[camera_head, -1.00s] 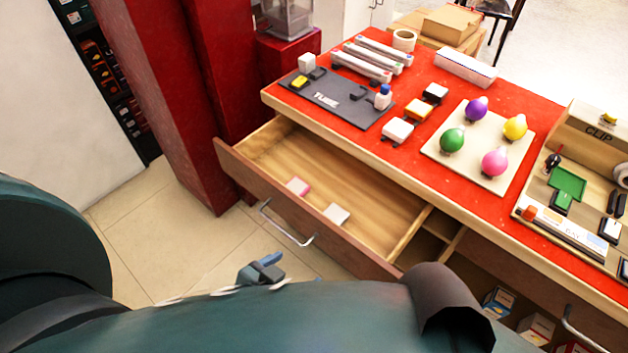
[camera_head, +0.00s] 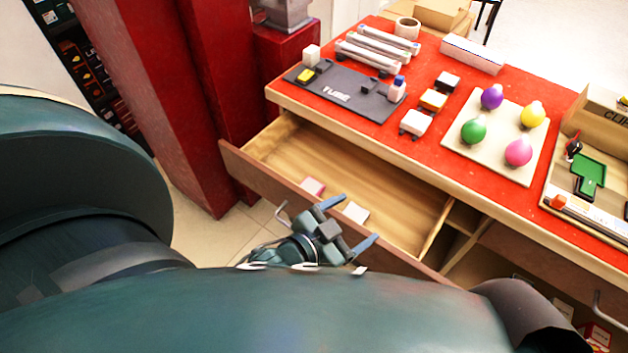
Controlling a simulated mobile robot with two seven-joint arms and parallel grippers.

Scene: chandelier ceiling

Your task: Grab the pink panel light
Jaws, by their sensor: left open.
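The pink panel light (camera_head: 313,187) is a small flat square with a pink edge. It lies inside the open drawer (camera_head: 270,150), near its front board. A similar whitish square panel (camera_head: 355,212) lies to its right in the drawer, close behind my gripper in the picture. My left gripper (camera_head: 350,223) is open and empty, with its two blue-grey fingers spread at the drawer's front edge. It is to the right of and below the pink panel in the picture, apart from it. My right gripper is not in view.
The red-topped counter (camera_head: 440,150) stands above the drawer. It carries a grey tube board (camera_head: 350,92), white tubes, small square blocks and a bulb board (camera_head: 470,157) with coloured bulbs. A red pillar (camera_head: 205,120) stands left of the drawer. The drawer's rear area is clear.

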